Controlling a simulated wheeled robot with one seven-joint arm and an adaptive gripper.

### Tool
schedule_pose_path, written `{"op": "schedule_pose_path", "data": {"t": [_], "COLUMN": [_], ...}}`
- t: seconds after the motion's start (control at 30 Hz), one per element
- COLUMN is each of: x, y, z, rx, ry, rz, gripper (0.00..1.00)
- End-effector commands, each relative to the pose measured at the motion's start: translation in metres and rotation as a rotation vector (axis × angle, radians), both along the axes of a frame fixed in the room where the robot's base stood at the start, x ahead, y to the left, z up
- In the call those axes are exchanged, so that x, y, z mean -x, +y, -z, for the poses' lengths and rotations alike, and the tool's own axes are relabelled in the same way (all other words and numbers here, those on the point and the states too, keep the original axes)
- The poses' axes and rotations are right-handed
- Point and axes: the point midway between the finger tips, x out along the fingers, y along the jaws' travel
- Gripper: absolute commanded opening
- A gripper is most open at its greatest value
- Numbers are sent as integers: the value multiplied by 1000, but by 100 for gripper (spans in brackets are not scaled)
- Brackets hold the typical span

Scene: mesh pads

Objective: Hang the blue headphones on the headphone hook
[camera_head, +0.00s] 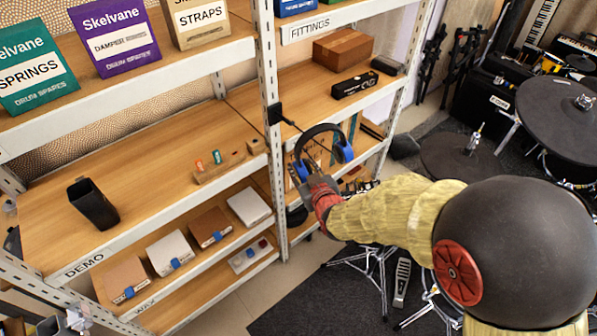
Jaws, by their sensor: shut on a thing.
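The blue headphones (343,151) have a dark headband and blue ear cushions. They are in front of the right-hand shelving, with the headband arched upward. My gripper (311,183) is shut on them at the lower left, by the nearer ear cup, and partly hides that cup. The headphone hook (275,113) is a black bracket on the white shelf post, with a thin dark arm reaching right toward the headband. The headband's upper left is close to the hook's tip; I cannot tell whether they touch.
The white upright post (267,60) and shelf edges stand close left of the headphones. The DEMO shelf (130,160) holds a black bin (92,203) and a wooden block. A cymbal pad (462,157) and drum stands are at right.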

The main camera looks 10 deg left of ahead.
Motion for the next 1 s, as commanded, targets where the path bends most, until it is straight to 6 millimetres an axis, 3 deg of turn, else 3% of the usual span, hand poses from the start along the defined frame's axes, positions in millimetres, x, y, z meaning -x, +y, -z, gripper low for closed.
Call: {"op": "schedule_pose_path", "data": {"t": [0.23, 1.0], "x": [3, -23], "y": [16, 46], "z": [-4, 0], "rx": [8, 8], "ry": [-6, -5], "rz": [-27, -26], "gripper": [0, 0]}}
